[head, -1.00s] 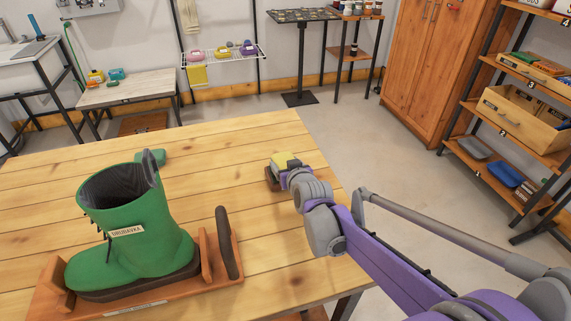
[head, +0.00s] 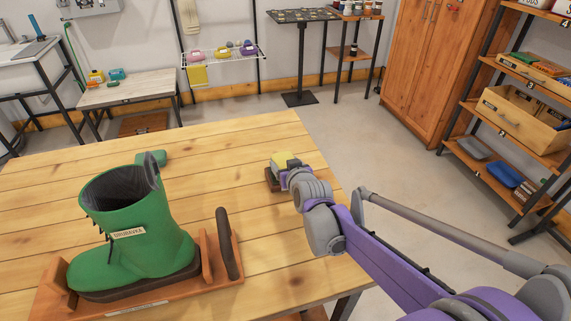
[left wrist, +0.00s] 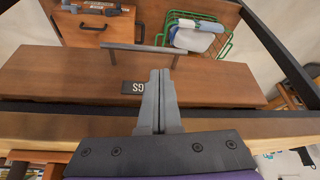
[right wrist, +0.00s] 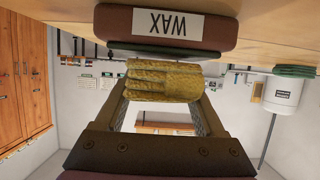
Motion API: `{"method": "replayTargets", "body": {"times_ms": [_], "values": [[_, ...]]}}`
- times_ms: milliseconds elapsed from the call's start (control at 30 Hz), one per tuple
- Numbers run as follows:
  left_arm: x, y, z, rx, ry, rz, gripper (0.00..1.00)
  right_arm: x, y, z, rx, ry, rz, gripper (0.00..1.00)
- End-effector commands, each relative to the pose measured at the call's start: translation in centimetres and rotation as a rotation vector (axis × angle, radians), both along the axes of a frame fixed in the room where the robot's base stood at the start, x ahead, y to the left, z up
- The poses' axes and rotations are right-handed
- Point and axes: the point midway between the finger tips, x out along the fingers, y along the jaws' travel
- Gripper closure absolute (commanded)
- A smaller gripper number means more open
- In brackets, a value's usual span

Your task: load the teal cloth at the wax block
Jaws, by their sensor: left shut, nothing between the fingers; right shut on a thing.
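My right gripper (right wrist: 160,112) is shut on a folded, ribbed cloth (right wrist: 165,80) that looks mustard yellow, not teal. The same cloth shows as a yellow patch (head: 283,159) in the head view. The wax block (right wrist: 165,27), a rounded brown-red block labelled WAX, sits on the table by its right edge. It is upside down in the right wrist view, with a dark green layer facing the cloth. The cloth is right over that layer; I cannot tell if they touch. My left gripper (left wrist: 158,100) is shut and empty, away from the table.
A green boot (head: 135,235) stands in a wooden holder (head: 180,295) at the table's left. My left gripper faces a brown wooden surface (left wrist: 60,75) with a green wire rack (left wrist: 222,48). The table's middle is bare.

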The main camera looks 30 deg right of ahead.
Motion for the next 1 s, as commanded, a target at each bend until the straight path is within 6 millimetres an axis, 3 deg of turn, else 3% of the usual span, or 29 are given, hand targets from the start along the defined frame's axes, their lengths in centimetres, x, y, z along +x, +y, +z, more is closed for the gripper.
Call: {"method": "replayTargets", "body": {"times_ms": [700,1000], "values": [[0.5,0.0,5.3,0.000,-0.017,0.000,1.00,0.1,0.0,6.2,-0.001,-0.003,-0.001,0.82],[0.5,0.0,5.3,0.000,-0.017,0.000,1.00,0.0,0.0,6.3,-0.001,-0.002,-0.001,0.82]]}}
